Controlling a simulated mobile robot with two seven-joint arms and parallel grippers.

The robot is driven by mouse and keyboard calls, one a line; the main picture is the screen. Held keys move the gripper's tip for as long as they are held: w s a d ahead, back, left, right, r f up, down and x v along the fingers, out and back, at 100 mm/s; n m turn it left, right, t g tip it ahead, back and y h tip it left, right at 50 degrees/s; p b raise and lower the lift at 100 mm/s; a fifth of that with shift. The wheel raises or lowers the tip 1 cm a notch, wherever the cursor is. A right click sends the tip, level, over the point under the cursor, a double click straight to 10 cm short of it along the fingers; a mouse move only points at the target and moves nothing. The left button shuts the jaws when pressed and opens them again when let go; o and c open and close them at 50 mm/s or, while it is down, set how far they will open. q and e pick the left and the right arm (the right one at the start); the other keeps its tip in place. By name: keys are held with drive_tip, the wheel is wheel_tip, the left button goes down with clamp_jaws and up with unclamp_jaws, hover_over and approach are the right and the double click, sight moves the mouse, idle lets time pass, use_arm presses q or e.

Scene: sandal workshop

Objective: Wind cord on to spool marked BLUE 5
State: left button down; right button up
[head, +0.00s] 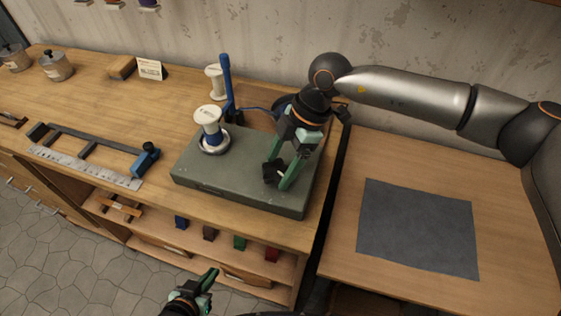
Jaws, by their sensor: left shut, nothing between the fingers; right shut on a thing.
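A winder with a grey-green base (200,173) stands on the bench. A white spool (208,113) sits upright on it, with blue cord (212,134) around its lower core; the marking on its top is too small to read. A blue post (226,84) rises behind the spool. More blue cord (256,107) runs from near the post to behind my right gripper. My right gripper (277,180) is shut on a dark handle (269,171) above the right part of the base. My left gripper (212,277) is shut and empty, low in front of the bench.
Another white spool (215,80) stands behind the winder. A ruler jig (85,164) with a blue clamp (145,158) lies to the left. A small sign (150,69) and lidded pots (56,66) stand further back. A dark mat (418,228) lies on the clear right table.

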drive_tip(key=o, duration=1.2)
drive_tip(key=b+v, duration=0.2)
drive_tip(key=v, duration=1)
drive_tip(key=shift+d+r, duration=0.1)
drive_tip(key=shift+r, duration=0.25)
